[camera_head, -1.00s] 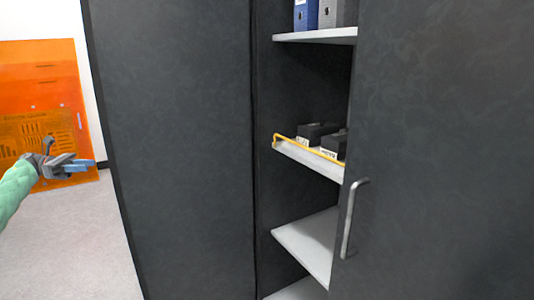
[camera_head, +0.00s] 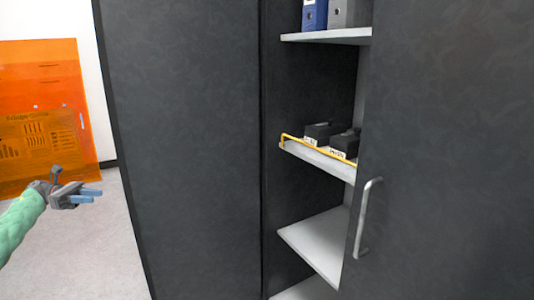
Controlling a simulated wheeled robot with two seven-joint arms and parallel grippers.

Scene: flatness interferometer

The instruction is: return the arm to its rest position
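My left arm (camera_head: 20,222), in a green sleeve, comes in from the left edge. My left gripper (camera_head: 92,196) is at its end, in the air left of the dark cabinet and apart from it. Its two blue-tipped fingers point right with a small gap between them, and nothing shows between them. My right arm and gripper are not in view.
The dark cabinet (camera_head: 185,150) fills the middle, its right door (camera_head: 450,150) with a metal handle (camera_head: 368,218) partly covering the shelves. Black boxes (camera_head: 322,132) sit behind a yellow rail (camera_head: 318,149). An orange panel (camera_head: 40,110) stands at left. Pale floor (camera_head: 90,260) is clear.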

